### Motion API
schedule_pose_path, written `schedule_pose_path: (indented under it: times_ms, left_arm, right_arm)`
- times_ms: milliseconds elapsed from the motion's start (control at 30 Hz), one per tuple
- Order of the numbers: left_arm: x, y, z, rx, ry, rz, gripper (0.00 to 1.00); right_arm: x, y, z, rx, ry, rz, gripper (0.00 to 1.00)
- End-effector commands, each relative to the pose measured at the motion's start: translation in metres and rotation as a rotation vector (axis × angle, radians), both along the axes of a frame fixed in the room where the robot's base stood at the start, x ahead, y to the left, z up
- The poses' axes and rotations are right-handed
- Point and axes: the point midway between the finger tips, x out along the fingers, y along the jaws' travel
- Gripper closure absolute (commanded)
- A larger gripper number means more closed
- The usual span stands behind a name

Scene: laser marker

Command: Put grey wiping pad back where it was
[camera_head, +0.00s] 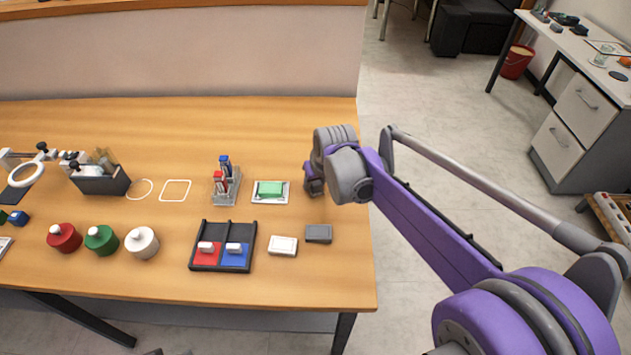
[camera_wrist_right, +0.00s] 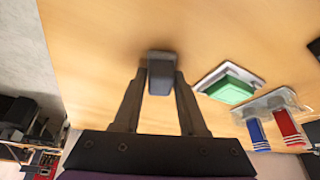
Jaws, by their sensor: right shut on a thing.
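In the right wrist view, my right gripper (camera_wrist_right: 160,85) is shut on the grey wiping pad (camera_wrist_right: 160,76), a small dark grey block between its fingers. The pad is close over the bare wood; a shadow lies at its far end, and I cannot tell whether it touches. In the head view my right gripper (camera_head: 313,183) points down at the table's right side, just right of the green pad. The pad in it is hidden there by my wrist. My left gripper is not in view.
The green pad (camera_head: 270,189) lies on a white tray beside the marker stand (camera_head: 226,187). A flat dark grey piece (camera_head: 318,233) and a white block (camera_head: 283,246) lie nearer, beside the black tray (camera_head: 208,228). The table's right edge is close to my gripper.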

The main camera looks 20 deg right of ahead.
Motion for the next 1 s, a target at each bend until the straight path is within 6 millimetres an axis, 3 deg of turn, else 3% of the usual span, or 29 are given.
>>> schedule_pose_path:
  times_ms: [133, 167, 300, 667, 767, 1000]
  left_arm:
    - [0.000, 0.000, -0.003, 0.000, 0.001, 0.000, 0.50]
    - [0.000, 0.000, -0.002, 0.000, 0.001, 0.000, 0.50]
    - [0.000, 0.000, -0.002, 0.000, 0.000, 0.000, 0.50]
    - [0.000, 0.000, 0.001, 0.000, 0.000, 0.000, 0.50]
    - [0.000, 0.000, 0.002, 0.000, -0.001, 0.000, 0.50]
    - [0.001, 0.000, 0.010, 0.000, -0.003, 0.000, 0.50]
  right_arm:
    - [0.000, 0.000, -0.004, 0.000, 0.000, 0.000, 1.00]
    - [0.000, 0.000, -0.003, 0.000, 0.000, 0.000, 0.53]
    - [0.000, 0.000, -0.003, 0.000, 0.000, 0.000, 0.29]
    - [0.000, 0.000, 0.002, 0.000, 0.000, 0.000, 0.29]
    - [-0.006, 0.000, 0.013, 0.000, 0.000, 0.000, 0.29]
    - [-0.027, 0.000, 0.060, 0.000, 0.000, 0.000, 0.29]
